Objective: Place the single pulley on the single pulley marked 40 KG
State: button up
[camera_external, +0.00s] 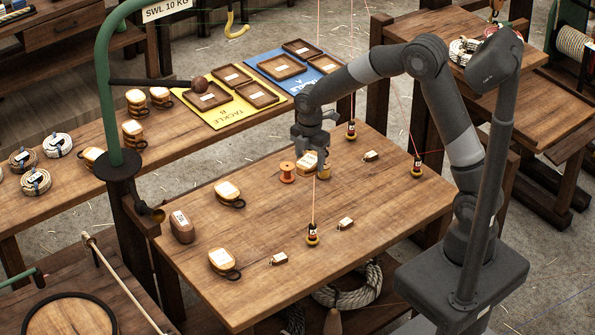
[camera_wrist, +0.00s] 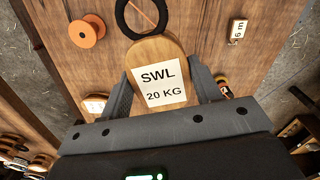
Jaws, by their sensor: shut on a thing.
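My gripper (camera_external: 311,146) is low over the middle of the wooden table, its fingers shut on a wooden single pulley (camera_external: 307,160). In the wrist view this pulley (camera_wrist: 160,52) sits between the fingers (camera_wrist: 165,82); its white label reads SWL 20 KG and a black ring is at its top end. I cannot tell whether it touches the table. Two similar pulleys with black rings lie on the left part of the table, one farther (camera_external: 227,191) and one nearer (camera_external: 222,261). Their labels are too small to read, so I cannot tell which is marked 40 KG.
An orange spool (camera_external: 287,172) stands just left of my gripper. A dark brown labelled block (camera_external: 181,227) is at the left edge. Upright lines run to small yellow-black pieces (camera_external: 312,235). Small wooden tags (camera_external: 345,223) lie about. A green post (camera_external: 110,90) rises at the left.

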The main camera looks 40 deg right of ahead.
jog(key=s+a+n, duration=0.2)
jog(key=a+n, duration=0.6)
jog(key=a, duration=0.7)
jog(key=n, duration=0.7)
send_over(228, 265)
jog(key=f, duration=0.5)
jog(key=shift+w+d+f, duration=0.1)
jog(key=shift+d, duration=0.3)
jog(key=shift+a+f, duration=0.35)
jog(key=shift+f, duration=1.9)
jog(key=shift+f, duration=0.15)
jog(key=o, duration=1.2)
jog(key=shift+c, duration=0.2)
